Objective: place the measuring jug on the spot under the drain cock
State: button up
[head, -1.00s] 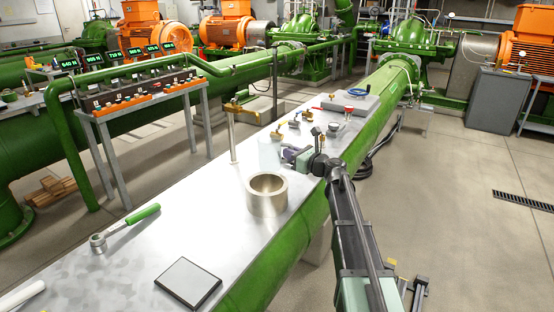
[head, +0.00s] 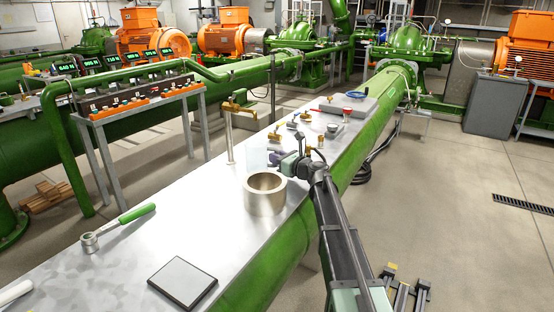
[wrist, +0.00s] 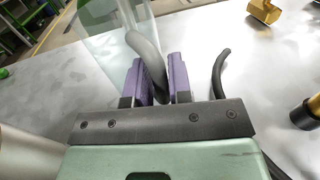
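The measuring jug is a clear, see-through vessel (wrist: 112,35) with a grey looped handle, ahead of my gripper in the wrist view. In the head view the jug (head: 254,157) is a faint pale shape behind the metal cup. My gripper (wrist: 160,75) has its purple fingers closed on both sides of the jug's handle; in the head view my gripper (head: 278,161) is right of the jug. The brass drain cock (head: 238,106) sits atop a thin upright post (head: 229,138), beyond and left of the jug. I cannot make out a marked spot under it.
A thick metal cup (head: 265,193) stands close in front of my gripper. Several brass fittings (head: 300,138) and a grey block (head: 347,106) lie farther along the bench. A green-handled wrench (head: 118,227) and a dark-edged plate (head: 183,283) lie nearer. The bench's left middle is clear.

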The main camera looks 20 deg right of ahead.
jog(key=o, duration=0.3)
jog(key=shift+r, duration=0.25)
jog(key=v, duration=1.2)
jog(key=shift+f, duration=0.1)
